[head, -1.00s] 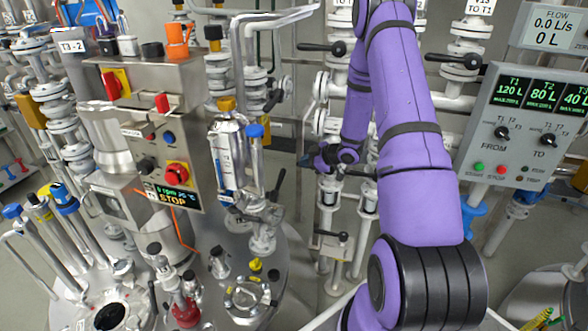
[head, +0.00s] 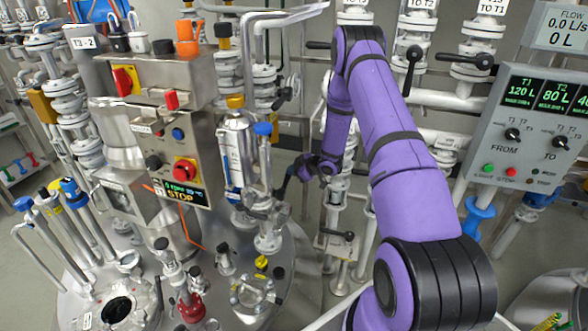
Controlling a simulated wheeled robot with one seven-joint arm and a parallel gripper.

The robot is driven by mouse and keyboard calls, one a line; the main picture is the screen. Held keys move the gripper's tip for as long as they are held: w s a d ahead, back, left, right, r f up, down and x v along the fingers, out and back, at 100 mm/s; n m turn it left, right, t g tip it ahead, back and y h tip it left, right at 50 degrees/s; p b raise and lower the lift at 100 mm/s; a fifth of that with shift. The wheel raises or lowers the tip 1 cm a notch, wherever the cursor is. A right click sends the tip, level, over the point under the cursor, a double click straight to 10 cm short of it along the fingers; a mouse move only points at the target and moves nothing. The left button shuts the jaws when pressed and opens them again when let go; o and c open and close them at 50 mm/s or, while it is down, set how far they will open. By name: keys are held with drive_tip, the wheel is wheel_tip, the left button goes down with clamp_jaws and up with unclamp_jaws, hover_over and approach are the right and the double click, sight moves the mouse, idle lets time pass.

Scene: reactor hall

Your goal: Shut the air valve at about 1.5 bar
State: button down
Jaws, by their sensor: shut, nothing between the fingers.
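My purple arm reaches down to a small dark gripper (head: 303,168) at mid-height in the head view. The gripper is shut and empty. It is close to a black lever (head: 283,187) beside the upright pipes with the blue cap (head: 263,129); I cannot tell whether they touch. This lever may be the air valve's handle, but no label confirms it. A lower black lever (head: 341,234) sits on a valve below and right of the gripper. I cannot make out a pressure gauge or a reading in bar.
A steel control box (head: 160,105) with red knobs and a STOP display stands left. A grey panel (head: 525,125) with T1 and T2 readings hangs right. Black-handled valves (head: 410,62) line the back. Below is a steel vessel top (head: 215,310) crowded with fittings.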

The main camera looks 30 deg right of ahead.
idle(0.3)
drive_tip(key=f, duration=0.1)
drive_tip(key=d+f, duration=0.1)
drive_tip(key=w+f, duration=0.1)
drive_tip(key=shift+d+f, duration=0.2)
drive_tip(key=shift+d, duration=0.05)
drive_tip(key=shift+r, duration=0.1)
